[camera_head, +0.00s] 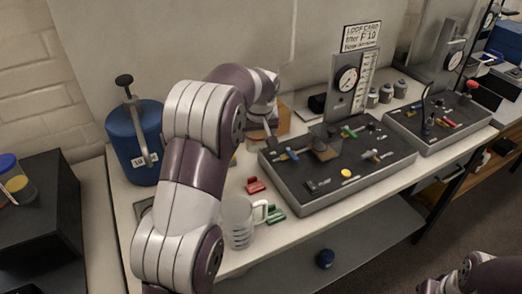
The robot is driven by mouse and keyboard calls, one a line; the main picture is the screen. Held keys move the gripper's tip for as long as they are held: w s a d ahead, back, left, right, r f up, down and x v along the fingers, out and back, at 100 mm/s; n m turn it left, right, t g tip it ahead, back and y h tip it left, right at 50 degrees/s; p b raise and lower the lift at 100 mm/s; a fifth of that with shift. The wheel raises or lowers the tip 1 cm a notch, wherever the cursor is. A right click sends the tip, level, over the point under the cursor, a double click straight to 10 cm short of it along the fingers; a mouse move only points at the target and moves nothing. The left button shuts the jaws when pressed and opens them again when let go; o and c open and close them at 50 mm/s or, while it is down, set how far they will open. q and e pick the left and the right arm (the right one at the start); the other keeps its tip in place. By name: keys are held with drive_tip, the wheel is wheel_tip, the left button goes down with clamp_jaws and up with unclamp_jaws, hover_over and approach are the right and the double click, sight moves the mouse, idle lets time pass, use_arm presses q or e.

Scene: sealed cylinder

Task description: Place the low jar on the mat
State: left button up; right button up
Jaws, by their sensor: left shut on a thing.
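My left arm crosses the middle of the view, and its wrist bends down at the back of the bench. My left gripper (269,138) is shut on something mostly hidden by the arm. I cannot make out what it holds. A small dark grey flat patch (144,207) shows at the bench's left side, partly behind my arm; I cannot tell whether it is the mat. I cannot pick out the low jar with certainty. Part of my right arm shows at the lower right, with its gripper out of view.
A blue canister (123,143) stands at the back left. Grey gauge stations (310,199) fill the right.

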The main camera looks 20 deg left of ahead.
use_arm(q)
drive_tip(key=s+a+f, duration=0.2)
drive_tip(key=s, duration=0.1)
drive_tip(key=s+a+f, duration=0.2)
drive_tip(key=a, duration=0.1)
drive_tip(key=s+a+f+p, duration=0.1)
drive_tip(key=s+a+f, duration=0.1)
drive_tip(key=s, duration=0.1)
drive_tip(key=shift+s+a+f, duration=0.2)
drive_tip(key=shift+s+f, duration=0.1)
drive_tip(key=shift+s, duration=0.05)
wheel_tip(320, 180, down, 4)
drive_tip(key=shift+s, duration=0.1)
drive_tip(key=shift+f, duration=0.15)
drive_tip(key=o, duration=1.2)
drive_tip(key=shift+f, duration=0.1)
